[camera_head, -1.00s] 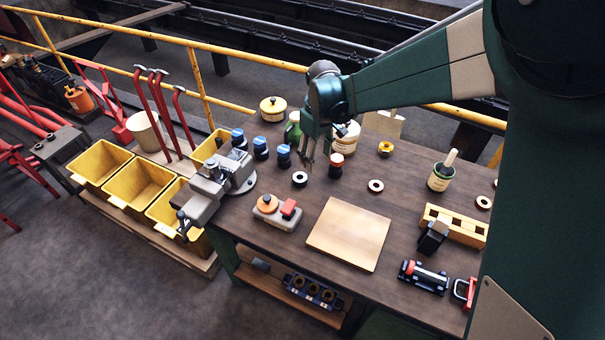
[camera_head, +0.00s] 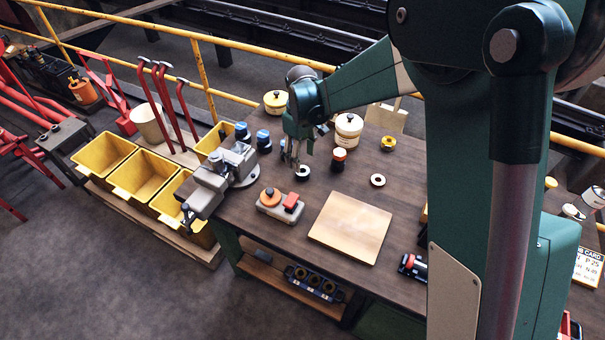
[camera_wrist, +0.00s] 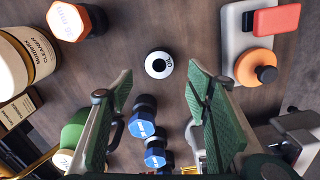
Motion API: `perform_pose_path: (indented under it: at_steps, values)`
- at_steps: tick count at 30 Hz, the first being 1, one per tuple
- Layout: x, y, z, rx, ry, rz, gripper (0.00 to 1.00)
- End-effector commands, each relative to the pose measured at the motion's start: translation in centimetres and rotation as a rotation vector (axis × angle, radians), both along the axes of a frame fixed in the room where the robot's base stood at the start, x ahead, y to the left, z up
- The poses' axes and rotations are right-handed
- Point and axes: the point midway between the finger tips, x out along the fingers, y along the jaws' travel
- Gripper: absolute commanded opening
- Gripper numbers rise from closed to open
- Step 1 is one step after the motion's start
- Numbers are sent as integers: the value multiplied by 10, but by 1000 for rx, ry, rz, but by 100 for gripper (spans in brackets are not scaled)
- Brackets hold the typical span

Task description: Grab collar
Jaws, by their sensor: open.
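A small white ring with a dark centre (camera_head: 302,172), which looks like the collar, lies flat on the workbench (camera_head: 245,205). A second, similar white ring (camera_head: 377,180) lies farther right; I cannot tell for certain which is meant. My gripper (camera_head: 293,162) is open and points down, just above and slightly left of the first ring in the head view. In the wrist view this ring (camera_wrist: 158,65) shows between and beyond the open fingers, with dark marking on its face. The fingers look empty and apart from it.
An orange-capped dark bottle (camera_head: 338,158) stands right of the ring, with a cream tub (camera_head: 348,128) behind. Blue-topped parts (camera_wrist: 155,155) stand near the gripper. A vise (camera_head: 222,175) and a red-and-orange control box (camera_head: 281,205) are left and in front. A wooden board (camera_head: 350,227) lies clear.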

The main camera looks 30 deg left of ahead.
Motion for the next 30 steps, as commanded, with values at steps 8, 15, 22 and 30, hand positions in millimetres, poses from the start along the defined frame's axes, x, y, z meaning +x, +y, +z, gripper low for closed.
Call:
perform_pose_path:
  at_steps: [8,15,22,30]
  values:
    - [0,0,-18,0,0,0,49]
    - [0,0,-19,0,0,0,49]
    - [0,-1,-25,0,0,0,49]
    - [1,-3,-53,0,0,0,49]
